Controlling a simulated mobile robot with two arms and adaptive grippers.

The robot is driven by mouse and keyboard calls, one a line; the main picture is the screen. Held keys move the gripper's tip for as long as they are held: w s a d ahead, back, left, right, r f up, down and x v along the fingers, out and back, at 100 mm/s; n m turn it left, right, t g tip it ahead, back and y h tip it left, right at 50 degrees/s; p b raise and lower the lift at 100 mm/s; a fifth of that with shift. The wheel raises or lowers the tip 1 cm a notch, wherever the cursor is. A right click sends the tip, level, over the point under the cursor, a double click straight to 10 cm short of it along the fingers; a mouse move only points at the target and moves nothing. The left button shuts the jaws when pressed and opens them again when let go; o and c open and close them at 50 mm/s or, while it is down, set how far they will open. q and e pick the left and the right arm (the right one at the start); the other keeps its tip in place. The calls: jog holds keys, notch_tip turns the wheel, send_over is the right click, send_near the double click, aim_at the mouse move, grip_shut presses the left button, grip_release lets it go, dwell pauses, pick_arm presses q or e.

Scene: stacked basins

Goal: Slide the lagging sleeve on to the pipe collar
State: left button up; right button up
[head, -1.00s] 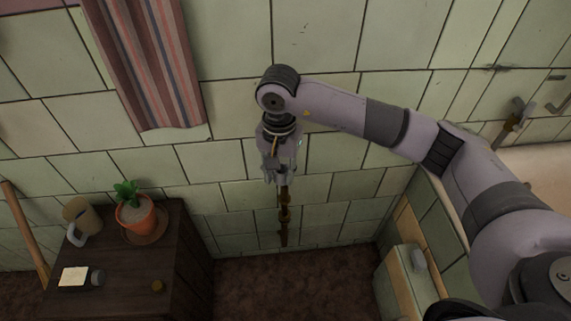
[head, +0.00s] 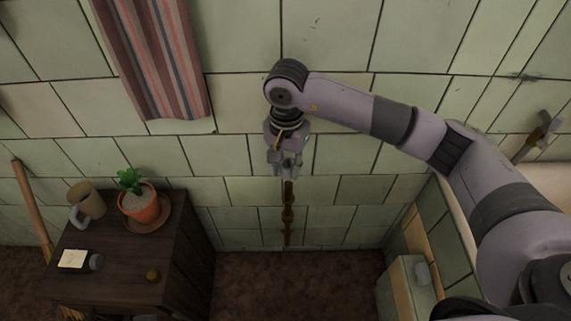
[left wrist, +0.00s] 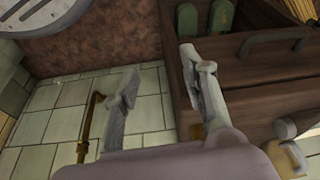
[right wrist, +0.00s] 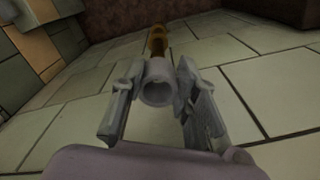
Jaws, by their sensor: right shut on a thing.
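The lagging sleeve (right wrist: 158,84) is a pale grey hollow tube, seen in the right wrist view with its open end towards the camera. My right gripper (right wrist: 155,90) is shut on it, one finger on each side. The brass pipe (right wrist: 157,42) shows just beyond the sleeve; I cannot tell whether they touch. In the head view my right gripper (head: 285,172) is just above the upright pipe (head: 288,212) by the tiled wall. My left gripper (left wrist: 165,75) is open and empty in the left wrist view, where the pipe (left wrist: 88,122) also shows at left.
A tiled ledge (head: 410,280) is at right. The floor between is clear. A striped curtain (head: 160,70) hangs at upper left.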

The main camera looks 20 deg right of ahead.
aim_at(287, 186)
notch_tip(287, 186, down, 2)
jog(key=shift+f+b, duration=0.15)
jog(key=shift+b, duration=0.65)
notch_tip(287, 186, down, 2)
jog(key=shift+f+b, duration=0.1)
jog(key=shift+b, duration=0.85)
pick_arm(q)
jog(key=w+r+t, duration=0.1)
jog(key=w+d+r+t, duration=0.1)
jog(key=w+r, duration=0.1)
jog(key=shift+r+h, duration=0.1)
jog(key=shift+h, duration=0.2)
jog(key=shift+s, duration=0.2)
jog(key=shift+w+d+t, duration=0.15)
jog(key=shift+w+t, duration=0.25)
jog(key=shift+w, duration=0.15)
jog(key=shift+w+r, duration=0.1)
jog(key=shift+w+d, duration=0.1)
jog(key=shift+w, duration=0.1)
